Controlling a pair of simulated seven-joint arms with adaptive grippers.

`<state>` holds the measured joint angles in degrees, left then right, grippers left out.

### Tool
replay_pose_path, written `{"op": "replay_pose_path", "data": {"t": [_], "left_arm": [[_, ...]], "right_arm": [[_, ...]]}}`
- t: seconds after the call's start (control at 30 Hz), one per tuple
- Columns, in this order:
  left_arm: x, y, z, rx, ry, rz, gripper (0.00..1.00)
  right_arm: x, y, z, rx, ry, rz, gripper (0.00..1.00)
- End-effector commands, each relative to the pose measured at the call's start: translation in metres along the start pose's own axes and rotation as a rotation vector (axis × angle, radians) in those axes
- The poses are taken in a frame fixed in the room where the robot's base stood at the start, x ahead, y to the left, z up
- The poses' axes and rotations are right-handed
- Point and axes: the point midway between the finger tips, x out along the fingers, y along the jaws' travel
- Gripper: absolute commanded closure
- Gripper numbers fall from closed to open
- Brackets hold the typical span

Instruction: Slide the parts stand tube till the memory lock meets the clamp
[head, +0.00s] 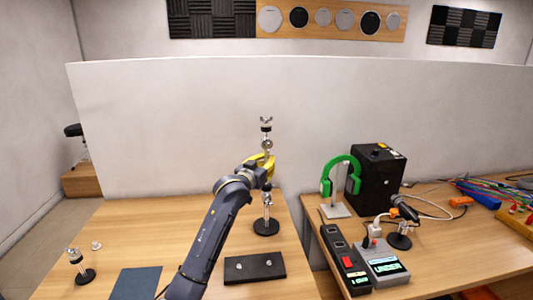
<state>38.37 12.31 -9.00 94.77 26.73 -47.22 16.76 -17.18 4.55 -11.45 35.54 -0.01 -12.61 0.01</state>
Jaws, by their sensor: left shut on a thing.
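The parts stand stands upright near the back of the left table, on a round black base (266,227). Its chrome lower tube (267,208) rises from the base. Its upper end (266,128) has a dark collar and a wing-shaped top, with a shiny round fitting (267,144) just below. My left gripper (267,160), with yellow fingers, is shut around the upper tube below that fitting. The fingers and wrist hide the middle of the stand, so I cannot tell the gap between memory lock and clamp. My right gripper does not show.
A black pad (254,267) with small metal parts lies in front of the stand, beside a blue-grey mat (136,283). A short stand (81,266) is at the left. The right table holds a green headphone-like item (341,174), a black box (378,178) and devices. A white partition (170,130) stands behind.

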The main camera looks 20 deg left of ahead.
Motion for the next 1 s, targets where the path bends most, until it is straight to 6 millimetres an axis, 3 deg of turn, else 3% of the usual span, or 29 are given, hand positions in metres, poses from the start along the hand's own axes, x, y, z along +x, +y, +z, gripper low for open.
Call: {"op": "replay_pose_path", "data": {"t": [0.1, 0.43, 0.47, 0.67, 1.0], "left_arm": [[0.0, -0.001, 0.017, 0.001, -0.004, -0.001, 1.0], [0.0, 0.0, 0.02, 0.002, -0.005, -0.001, 1.0], [0.0, 0.0, 0.02, 0.002, -0.005, 0.0, 0.82], [0.0, 0.0, 0.019, 0.001, -0.003, 0.0, 0.6], [-0.004, 0.0, 0.017, 0.001, 0.0, 0.0, 0.6]], "right_arm": [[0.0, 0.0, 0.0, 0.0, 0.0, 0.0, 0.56], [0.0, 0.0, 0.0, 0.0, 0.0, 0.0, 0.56], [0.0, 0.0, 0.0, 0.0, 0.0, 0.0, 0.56], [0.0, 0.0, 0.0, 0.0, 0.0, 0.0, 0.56], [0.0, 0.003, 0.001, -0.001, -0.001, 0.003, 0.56]]}}
